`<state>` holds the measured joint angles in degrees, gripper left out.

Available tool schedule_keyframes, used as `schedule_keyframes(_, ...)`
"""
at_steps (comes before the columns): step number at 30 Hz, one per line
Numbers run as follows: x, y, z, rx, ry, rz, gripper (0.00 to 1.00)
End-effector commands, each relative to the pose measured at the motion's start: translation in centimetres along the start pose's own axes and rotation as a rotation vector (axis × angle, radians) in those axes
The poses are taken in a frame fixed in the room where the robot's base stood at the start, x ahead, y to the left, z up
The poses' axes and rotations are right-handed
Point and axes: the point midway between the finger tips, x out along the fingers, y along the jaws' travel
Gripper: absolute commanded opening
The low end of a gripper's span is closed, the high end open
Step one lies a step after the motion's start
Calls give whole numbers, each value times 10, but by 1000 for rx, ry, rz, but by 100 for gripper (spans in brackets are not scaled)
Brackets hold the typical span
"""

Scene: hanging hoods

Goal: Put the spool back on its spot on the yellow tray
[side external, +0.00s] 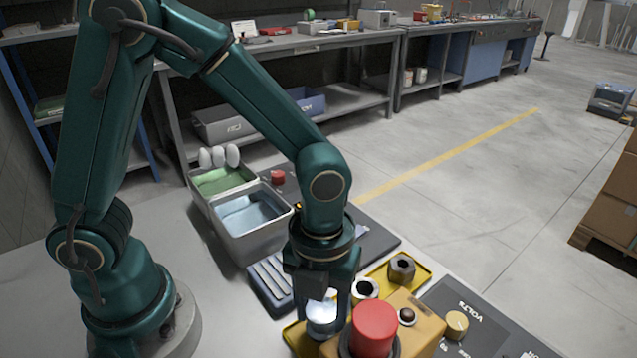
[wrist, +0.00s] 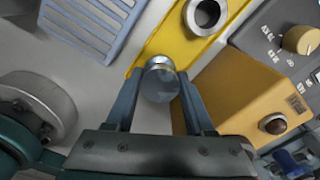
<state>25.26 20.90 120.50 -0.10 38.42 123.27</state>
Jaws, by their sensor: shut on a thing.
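My gripper (side external: 322,312) points down and is shut on a pale, shiny round piece that looks like the spool (side external: 321,318). In the wrist view the spool (wrist: 160,82) sits between the two fingertips, its round grey end facing the camera. The yellow tray (side external: 297,337) lies under and around it; its bare yellow surface shows beside the spool in the wrist view (wrist: 178,38). I cannot tell whether the spool touches the tray. A dark nut (side external: 402,267) and a light ring-shaped piece (side external: 365,287) stand farther along the tray.
A yellow box with a big red button (side external: 374,327) stands close beside my gripper. A dark meter with a tan knob (side external: 457,324) is to the right. A slatted grey-blue rack (side external: 266,285) and bins with blue (side external: 252,215) and green (side external: 222,180) insides are to the left.

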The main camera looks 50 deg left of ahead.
Motion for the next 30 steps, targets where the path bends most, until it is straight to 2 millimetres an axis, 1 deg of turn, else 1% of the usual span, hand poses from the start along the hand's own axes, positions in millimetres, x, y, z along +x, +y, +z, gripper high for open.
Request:
schedule_keyframes(13,1,0,0,0,0,0,0)
schedule_keyframes(30,12,0,0,0,1,1,0)
